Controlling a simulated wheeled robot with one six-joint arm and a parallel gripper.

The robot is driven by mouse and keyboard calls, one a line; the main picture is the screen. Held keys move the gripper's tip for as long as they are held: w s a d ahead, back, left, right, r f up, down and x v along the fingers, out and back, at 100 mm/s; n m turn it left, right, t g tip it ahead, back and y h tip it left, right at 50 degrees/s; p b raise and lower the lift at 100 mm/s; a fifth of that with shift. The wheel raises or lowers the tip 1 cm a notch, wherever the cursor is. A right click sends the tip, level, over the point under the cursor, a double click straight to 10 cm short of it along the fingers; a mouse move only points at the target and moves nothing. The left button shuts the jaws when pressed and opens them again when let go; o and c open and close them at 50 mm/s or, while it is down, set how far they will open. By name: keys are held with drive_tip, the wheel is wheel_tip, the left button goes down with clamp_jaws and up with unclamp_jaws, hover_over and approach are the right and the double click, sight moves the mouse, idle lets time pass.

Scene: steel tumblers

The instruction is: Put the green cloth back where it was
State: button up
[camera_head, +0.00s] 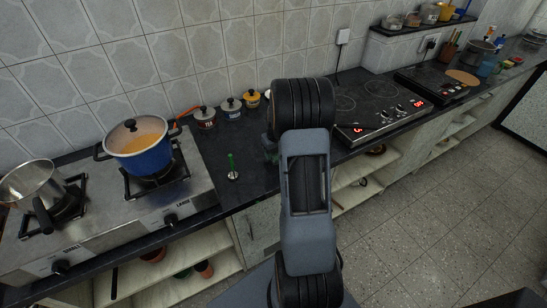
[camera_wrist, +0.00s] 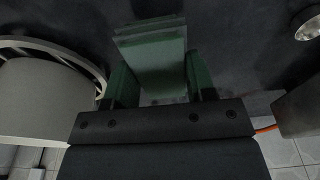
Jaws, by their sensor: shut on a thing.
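My gripper (camera_wrist: 158,72) has green fingers and is shut on the green cloth (camera_wrist: 150,52), a flat, folded-looking piece between the fingertips. The cloth stands out ahead of the fingers over the dark worktop. In the head view my gripper (camera_head: 271,150) is low over the counter between the gas stove and the induction hob, mostly hidden by my own arm. I cannot tell whether the cloth touches the worktop.
A small steel item with a green upright handle (camera_head: 232,168) stands left of my gripper. Lidded jars (camera_head: 230,107) line the wall behind. A blue pot (camera_head: 140,150) sits on the gas stove (camera_head: 100,220) at left. The induction hob (camera_head: 375,105) is at right.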

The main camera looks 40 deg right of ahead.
sight(273, 157)
drive_tip(key=shift+w+a+f, duration=0.15)
drive_tip(key=shift+f, duration=1.6)
drive_tip(key=shift+f, duration=0.2)
drive_tip(key=o, duration=0.8)
drive_tip(key=shift+o, duration=0.2)
drive_tip(key=shift+r, duration=0.1)
